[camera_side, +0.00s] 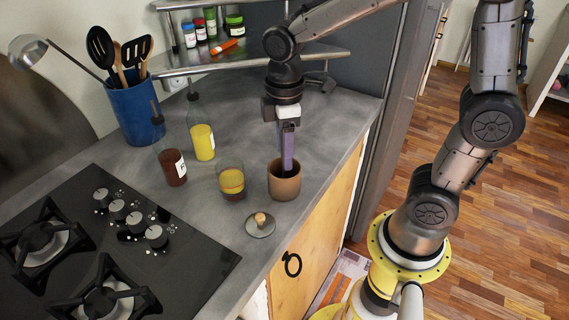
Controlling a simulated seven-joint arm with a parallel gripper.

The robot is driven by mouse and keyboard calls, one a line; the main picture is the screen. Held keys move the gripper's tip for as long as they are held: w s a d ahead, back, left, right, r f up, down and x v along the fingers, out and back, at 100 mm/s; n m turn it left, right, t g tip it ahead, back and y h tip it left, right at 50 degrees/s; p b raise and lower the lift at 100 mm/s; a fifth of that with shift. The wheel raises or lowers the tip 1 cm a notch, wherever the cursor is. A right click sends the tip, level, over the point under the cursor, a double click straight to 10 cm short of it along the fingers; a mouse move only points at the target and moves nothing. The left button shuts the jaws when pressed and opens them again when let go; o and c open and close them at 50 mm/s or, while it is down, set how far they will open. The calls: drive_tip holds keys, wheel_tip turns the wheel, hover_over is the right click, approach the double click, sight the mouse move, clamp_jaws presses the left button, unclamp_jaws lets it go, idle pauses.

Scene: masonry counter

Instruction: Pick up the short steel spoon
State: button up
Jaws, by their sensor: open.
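My gripper (286,166) points straight down over a brown clay cup (284,188) near the counter's front edge. Its long purplish fingers appear to reach into the cup's mouth. They overlap in this view, so the gap between them and anything between them is hidden. I cannot make out a short steel spoon; the inside of the cup is mostly hidden. A long-handled steel ladle (28,50) leans out of the blue crock (135,112) at the upper left.
A glass with yellow contents (231,183) stands just left of the cup. A lid with a wooden knob (260,225) lies in front. Bottles with red (173,167) and yellow (203,142) contents stand further left. A black hob (120,245) fills the lower left. A jar shelf (250,60) is behind.

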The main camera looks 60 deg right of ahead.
clamp_jaws()
idle(0.4)
